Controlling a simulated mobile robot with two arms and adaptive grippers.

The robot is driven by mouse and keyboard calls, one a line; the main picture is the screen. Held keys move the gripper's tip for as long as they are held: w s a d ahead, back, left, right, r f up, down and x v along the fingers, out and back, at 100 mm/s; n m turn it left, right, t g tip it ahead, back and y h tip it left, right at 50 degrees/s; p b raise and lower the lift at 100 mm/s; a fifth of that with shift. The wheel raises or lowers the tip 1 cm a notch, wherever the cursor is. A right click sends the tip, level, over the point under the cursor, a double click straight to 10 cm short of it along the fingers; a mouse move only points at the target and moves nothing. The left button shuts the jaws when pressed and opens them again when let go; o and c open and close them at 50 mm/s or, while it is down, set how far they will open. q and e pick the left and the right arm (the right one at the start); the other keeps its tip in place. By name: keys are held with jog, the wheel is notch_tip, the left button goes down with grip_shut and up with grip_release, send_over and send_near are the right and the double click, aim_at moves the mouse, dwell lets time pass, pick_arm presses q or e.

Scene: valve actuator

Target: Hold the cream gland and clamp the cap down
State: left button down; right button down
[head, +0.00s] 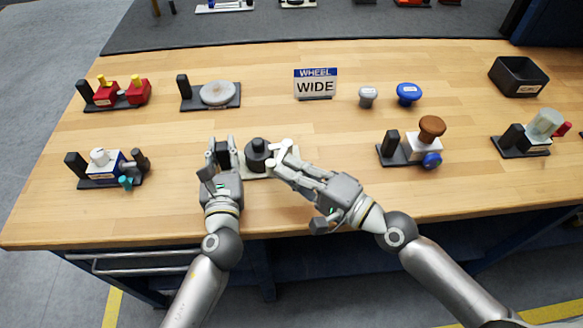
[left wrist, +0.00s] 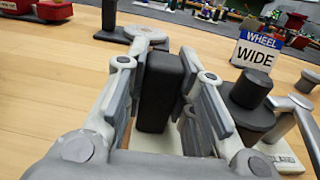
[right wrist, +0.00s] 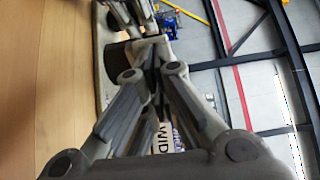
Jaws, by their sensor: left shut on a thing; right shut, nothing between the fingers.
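The cream gland's base (head: 256,174) sits near the table's front edge, with a round dark cap (head: 257,155) upright on it. The cap also shows in the left wrist view (left wrist: 249,92) and, partly hidden, in the right wrist view (right wrist: 121,56). My left gripper (head: 222,152) is shut on the black upright block (left wrist: 160,90) at the left of the gland's fixture. My right gripper (head: 281,158) is shut and empty, its fingertips close to the right side of the cap. A pale bar (right wrist: 150,41) lies by the fingertips; I cannot tell whether they touch it.
A "WHEEL WIDE" sign (head: 316,84) stands behind. A black bin (head: 518,77) is far right.

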pick_arm(q)
jog(key=shift+f, duration=0.2)
pick_arm(e)
jog(key=shift+a, duration=0.8)
jog(key=s+a+v, duration=0.1)
jog(key=v, duration=1.3)
jog(key=shift+s+a, duration=0.1)
dwell(0.3)
pick_arm(q)
jog(key=c, duration=1.1)
grip_release()
jog(key=shift+r, duration=0.1)
jog(key=shift+c, duration=0.2)
